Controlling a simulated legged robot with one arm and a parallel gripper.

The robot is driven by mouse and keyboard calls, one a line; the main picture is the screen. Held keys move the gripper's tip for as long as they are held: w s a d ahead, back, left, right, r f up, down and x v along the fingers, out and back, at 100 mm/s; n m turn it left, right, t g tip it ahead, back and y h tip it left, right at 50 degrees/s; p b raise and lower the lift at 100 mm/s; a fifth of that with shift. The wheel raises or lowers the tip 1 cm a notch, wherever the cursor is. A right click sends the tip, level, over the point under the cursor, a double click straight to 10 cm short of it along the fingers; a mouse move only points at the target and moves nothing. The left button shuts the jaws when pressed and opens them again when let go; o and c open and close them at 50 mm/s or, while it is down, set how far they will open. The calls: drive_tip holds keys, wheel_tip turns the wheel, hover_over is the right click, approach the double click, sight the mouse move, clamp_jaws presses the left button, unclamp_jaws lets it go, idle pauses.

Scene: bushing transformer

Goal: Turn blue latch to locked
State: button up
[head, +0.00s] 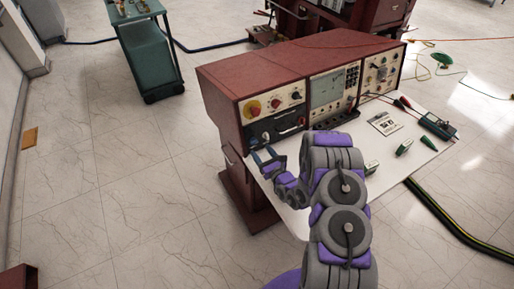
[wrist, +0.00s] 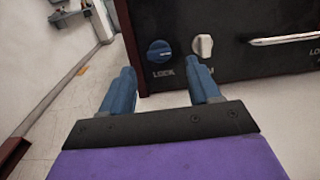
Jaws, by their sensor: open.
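The blue latch (wrist: 159,51) is a round knob on a black panel in the wrist view, with the word LOCK printed below it. A white knob (wrist: 203,46) sits just to its right. My gripper (wrist: 162,82) is open and empty, its two blue fingers apart and pointing at the panel. The blue latch lies ahead of the gap between the fingertips, and no contact shows. In the head view my gripper (head: 265,158) is in front of the lower left of the red console (head: 235,80). The latch is too small to make out clearly there.
A white worktop (head: 300,215) extends below the panel, carrying a meter (head: 437,126), a paper card (head: 385,123) and green-handled tools. A silver handle (wrist: 285,39) is right of the knobs. A green cart (head: 150,55) stands behind left. The floor left of the console is clear.

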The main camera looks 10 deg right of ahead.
sight(254, 142)
drive_tip(key=shift+b+x, duration=0.3)
drive_tip(key=shift+x, duration=2)
drive_tip(key=c, duration=1)
